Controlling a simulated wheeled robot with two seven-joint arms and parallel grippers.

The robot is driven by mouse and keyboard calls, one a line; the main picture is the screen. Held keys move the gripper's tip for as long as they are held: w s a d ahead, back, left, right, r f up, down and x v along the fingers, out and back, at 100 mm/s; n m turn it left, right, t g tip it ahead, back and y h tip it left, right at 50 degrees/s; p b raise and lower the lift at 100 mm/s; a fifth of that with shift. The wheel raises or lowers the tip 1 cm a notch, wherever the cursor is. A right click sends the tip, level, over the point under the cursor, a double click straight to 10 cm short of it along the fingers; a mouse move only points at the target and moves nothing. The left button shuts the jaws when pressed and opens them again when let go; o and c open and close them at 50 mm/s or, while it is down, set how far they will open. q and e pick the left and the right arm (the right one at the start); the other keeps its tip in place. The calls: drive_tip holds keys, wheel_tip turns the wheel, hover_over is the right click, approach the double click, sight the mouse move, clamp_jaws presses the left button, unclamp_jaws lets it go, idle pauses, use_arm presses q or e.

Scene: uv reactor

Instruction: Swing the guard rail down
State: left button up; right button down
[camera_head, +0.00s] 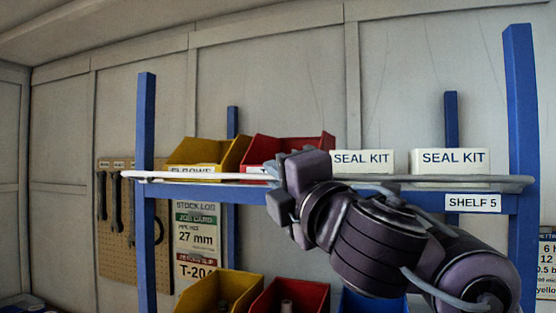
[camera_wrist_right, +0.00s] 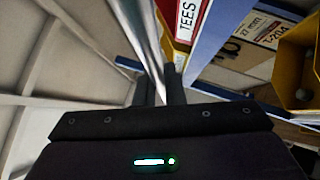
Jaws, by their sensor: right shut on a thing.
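The guard rail (camera_head: 425,179) is a thin pale bar. It runs level across the front of the upper shelf, near the height of the blue shelf beam, in front of the lower parts of the bins and boxes. My right gripper (camera_head: 276,180) is shut on the rail near its middle, with my right arm coming in from the lower right and hiding part of it. In the right wrist view the rail (camera_wrist_right: 144,42) runs as a shiny bar down to between the fingers of my right gripper (camera_wrist_right: 160,86). My left gripper is not in view.
Behind the rail stand a yellow bin (camera_head: 208,154), a red bin (camera_head: 318,143) and two white seal kit boxes (camera_head: 449,160). Blue uprights (camera_head: 146,120) flank the shelf. More bins (camera_head: 222,290) sit below. A tool pegboard (camera_head: 118,250) hangs at left.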

idle(0.5)
drive_tip(key=c, duration=1.5)
unclamp_jaws()
drive_tip(key=shift+a+r, duration=0.1)
drive_tip(key=shift+c, duration=0.2)
drive_tip(key=shift+s, duration=0.1)
